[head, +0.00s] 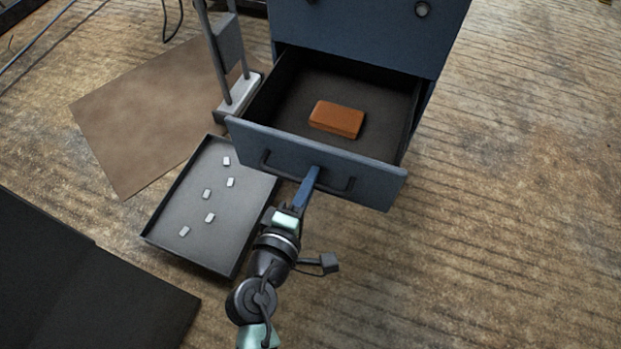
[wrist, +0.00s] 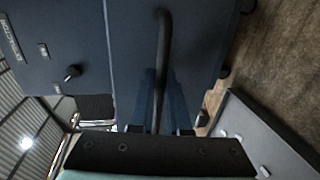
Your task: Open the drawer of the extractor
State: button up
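The extractor (head: 370,35) is a dark blue cabinet at the top of the head view. Its drawer (head: 265,145) is pulled well out, and its inside shows. An orange-brown block (head: 337,119) lies in the drawer. The dark bar handle (head: 345,188) is on the drawer front; it also shows in the wrist view (wrist: 163,45). My gripper (head: 310,178) is at the handle's middle. In the wrist view its blue fingers (wrist: 162,95) lie close on both sides of the bar, shut on it. The fingertip contact is partly hidden.
A grey tray (head: 225,205) with several small pale pieces lies on the floor left of my gripper. A brown mat (head: 140,120) and an upright stand (head: 238,95) are beyond it. A dark panel (head: 80,280) is at lower left. The floor at right is clear.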

jog(key=o, duration=0.4)
jog(key=shift+o, duration=0.2)
jog(key=p+v, duration=0.4)
jog(key=v, duration=0.9)
